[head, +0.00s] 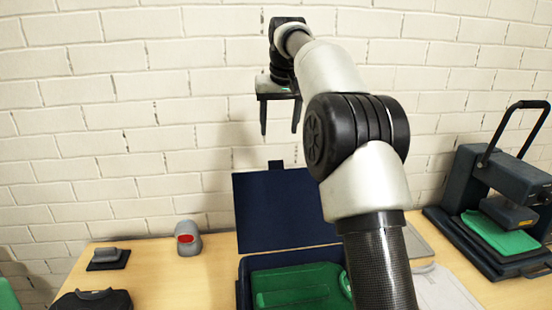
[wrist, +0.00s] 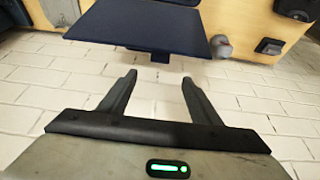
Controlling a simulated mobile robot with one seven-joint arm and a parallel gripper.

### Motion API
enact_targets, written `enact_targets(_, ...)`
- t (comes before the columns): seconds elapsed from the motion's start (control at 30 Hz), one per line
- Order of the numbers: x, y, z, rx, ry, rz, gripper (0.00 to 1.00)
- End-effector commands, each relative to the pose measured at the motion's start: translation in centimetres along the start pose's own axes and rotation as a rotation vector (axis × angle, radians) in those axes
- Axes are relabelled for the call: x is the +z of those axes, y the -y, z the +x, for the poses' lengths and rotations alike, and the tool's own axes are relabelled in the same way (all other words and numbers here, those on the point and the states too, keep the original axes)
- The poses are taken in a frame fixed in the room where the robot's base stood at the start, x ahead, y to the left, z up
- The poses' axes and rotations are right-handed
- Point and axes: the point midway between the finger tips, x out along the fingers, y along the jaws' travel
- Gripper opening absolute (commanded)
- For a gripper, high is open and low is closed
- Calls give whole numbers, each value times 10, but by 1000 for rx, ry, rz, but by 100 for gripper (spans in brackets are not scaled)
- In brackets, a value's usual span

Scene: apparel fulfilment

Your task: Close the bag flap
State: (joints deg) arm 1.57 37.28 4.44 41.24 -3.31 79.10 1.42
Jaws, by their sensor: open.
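The dark navy bag (head: 242,288) stands on the table with green fabric (head: 300,287) inside it. Its flap (head: 280,212) is raised and open, tilted up at the back of the bag near the wall, with a small tab (head: 275,164) on its top edge. My gripper (head: 279,130) is open and empty, above the flap and apart from it, with fingers pointing down. In the wrist view my open gripper (wrist: 160,80) has the flap (wrist: 140,27) beyond its fingertips, with the tab (wrist: 160,57) close to the line between them. My arm hides the right part of the flap and bag.
A heat press (head: 500,200) with green fabric on it stands at the right. A grey and red device (head: 188,238) and a dark block-like item (head: 108,259) sit at the left, with a black item (head: 92,300) in front. A white brick wall (head: 140,130) rises close behind.

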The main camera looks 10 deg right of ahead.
Motion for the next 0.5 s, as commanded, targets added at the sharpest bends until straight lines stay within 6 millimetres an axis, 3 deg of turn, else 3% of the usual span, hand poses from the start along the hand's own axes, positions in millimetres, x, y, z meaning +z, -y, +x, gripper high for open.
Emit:
enact_targets(0.1,2,0,30,0,4,0,58)
enact_targets(0.5,1,0,110,-1,2,1,58)
